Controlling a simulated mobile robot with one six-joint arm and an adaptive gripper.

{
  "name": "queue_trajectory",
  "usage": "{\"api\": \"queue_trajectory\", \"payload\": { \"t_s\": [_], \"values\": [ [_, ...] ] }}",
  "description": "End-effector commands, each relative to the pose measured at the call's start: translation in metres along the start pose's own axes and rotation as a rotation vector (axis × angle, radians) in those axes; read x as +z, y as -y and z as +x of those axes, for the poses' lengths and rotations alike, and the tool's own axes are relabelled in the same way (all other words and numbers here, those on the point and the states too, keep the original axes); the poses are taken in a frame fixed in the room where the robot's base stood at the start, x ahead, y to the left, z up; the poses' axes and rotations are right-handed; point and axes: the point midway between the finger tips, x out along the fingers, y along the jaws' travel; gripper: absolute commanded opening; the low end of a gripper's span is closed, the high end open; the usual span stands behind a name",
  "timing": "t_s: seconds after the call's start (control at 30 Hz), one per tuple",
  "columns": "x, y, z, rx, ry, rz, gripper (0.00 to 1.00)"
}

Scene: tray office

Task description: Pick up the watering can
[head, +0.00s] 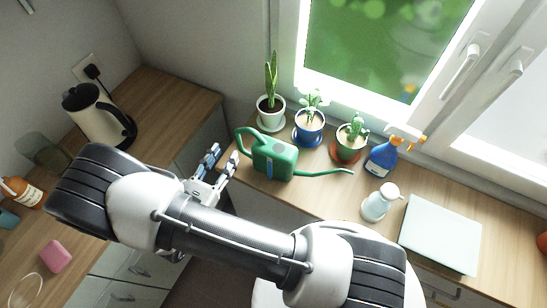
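The green watering can (274,159) stands upright on the wooden counter below the window. Its loop handle is on the left and its long spout points right. My gripper (222,157) is just left of the can, beside the handle, with its two blue-padded fingers apart. It looks empty, and a small gap seems to lie between the fingers and the handle. My arm crosses the lower part of the view and hides some of the floor and counter fronts.
Potted plants (309,127) on saucers stand close behind the can. A blue spray bottle (381,157), a white pump bottle (376,205) and a pale flat board (440,234) are to the right. A cream kettle (97,117) stands on the left counter. Bare counter lies in front of the spout.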

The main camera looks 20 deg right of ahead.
Motion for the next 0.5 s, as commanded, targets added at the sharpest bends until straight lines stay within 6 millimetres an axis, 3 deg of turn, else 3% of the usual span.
{"api": "queue_trajectory", "payload": {
  "t_s": [0.1,0.37,0.5],
  "values": [
    [0.000,0.001,0.020,-0.004,0.000,0.001,0.38],
    [-0.002,0.002,0.038,-0.003,0.000,0.000,0.38],
    [-0.006,0.006,0.060,-0.005,0.000,0.000,0.38]
  ]
}}
